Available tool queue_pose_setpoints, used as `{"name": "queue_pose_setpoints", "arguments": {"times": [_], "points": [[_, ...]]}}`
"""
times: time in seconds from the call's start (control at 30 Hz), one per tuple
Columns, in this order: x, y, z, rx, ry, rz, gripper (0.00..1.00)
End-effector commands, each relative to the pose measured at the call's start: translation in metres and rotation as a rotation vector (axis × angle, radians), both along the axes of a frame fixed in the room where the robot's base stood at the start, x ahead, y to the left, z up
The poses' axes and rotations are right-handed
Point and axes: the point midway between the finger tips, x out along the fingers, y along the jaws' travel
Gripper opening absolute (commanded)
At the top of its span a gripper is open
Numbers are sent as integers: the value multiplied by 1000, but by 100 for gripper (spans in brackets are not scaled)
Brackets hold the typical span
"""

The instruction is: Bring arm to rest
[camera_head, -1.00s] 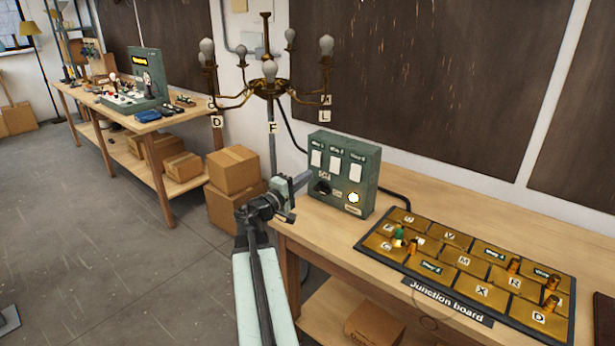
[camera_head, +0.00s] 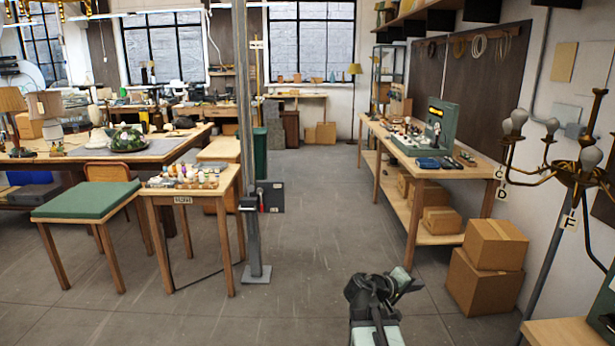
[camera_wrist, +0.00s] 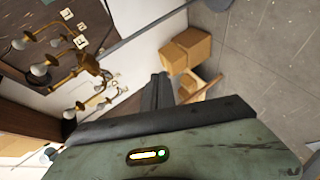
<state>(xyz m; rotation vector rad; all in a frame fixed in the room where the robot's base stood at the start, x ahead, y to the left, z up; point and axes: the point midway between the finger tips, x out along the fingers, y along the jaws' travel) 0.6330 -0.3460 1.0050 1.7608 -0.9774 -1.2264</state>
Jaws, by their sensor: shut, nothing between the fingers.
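My arm stands low at the bottom right of centre in the head view, with my gripper (camera_head: 404,282) over the open grey floor. The gripper is shut and empty, apart from the furniture around it. In the wrist view, its dark fingers (camera_wrist: 160,88) are together, with nothing visible between them.
Two stacked cardboard boxes (camera_head: 494,246) stand on the floor to the right. The brass chandelier (camera_head: 577,170) with tags hangs at the right; a workbench corner (camera_head: 570,334) lies below it. A small table (camera_head: 192,188) and a post (camera_head: 247,150) stand left. The middle floor is clear.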

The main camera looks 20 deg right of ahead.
Motion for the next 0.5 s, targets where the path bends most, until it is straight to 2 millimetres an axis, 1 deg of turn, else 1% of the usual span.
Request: {"name": "queue_pose_setpoints", "arguments": {"times": [0.03, 0.07, 0.1, 0.13, 0.17, 0.2, 0.23, 0.27, 0.3, 0.4, 0.5], "points": [[9, 40, -16, 93, -2, 27, 0], [13, 63, -29, 158, 0, 37, 0], [15, 95, -45, 244, 7, 50, 0], [16, 118, -56, 311, 16, 57, 0], [15, 142, -68, 380, 27, 63, 0], [12, 174, -83, 472, 48, 69, 0], [9, 197, -93, 542, 67, 72, 0], [4, 218, -103, 611, 87, 71, 0], [-4, 246, -115, 704, 117, 69, 0], [-29, 298, -136, 932, 196, 37, 0], [-48, 334, -142, 1088, 264, 16, 0]]}}
